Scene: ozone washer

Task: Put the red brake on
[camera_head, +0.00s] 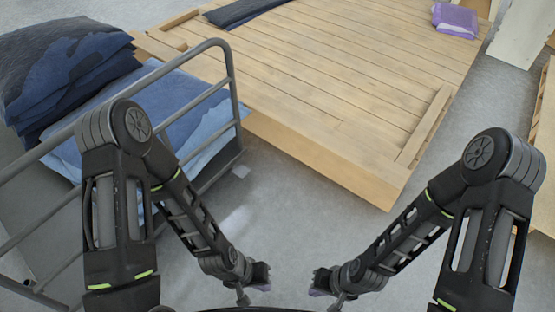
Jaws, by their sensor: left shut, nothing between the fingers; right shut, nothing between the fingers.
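No red brake shows in the head view. A grey metal-framed cart (232,75) stands at the left, with tubular rails, carrying folded blue denim (185,110) and a stack of dark jeans (65,65). My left gripper (262,277) is shut and empty above the floor at the bottom centre, to the right of the cart. My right gripper (320,283) is shut and empty close by on its right. The two grippers face each other with a small gap. Neither touches the cart. My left arm hides part of the cart's rails.
A large low wooden platform (330,90) fills the middle and back. A purple folded cloth (455,20) and a dark folded garment (240,11) lie on it. Another wooden edge (545,110) stands at the far right. Grey floor (300,215) is clear between the platform and me.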

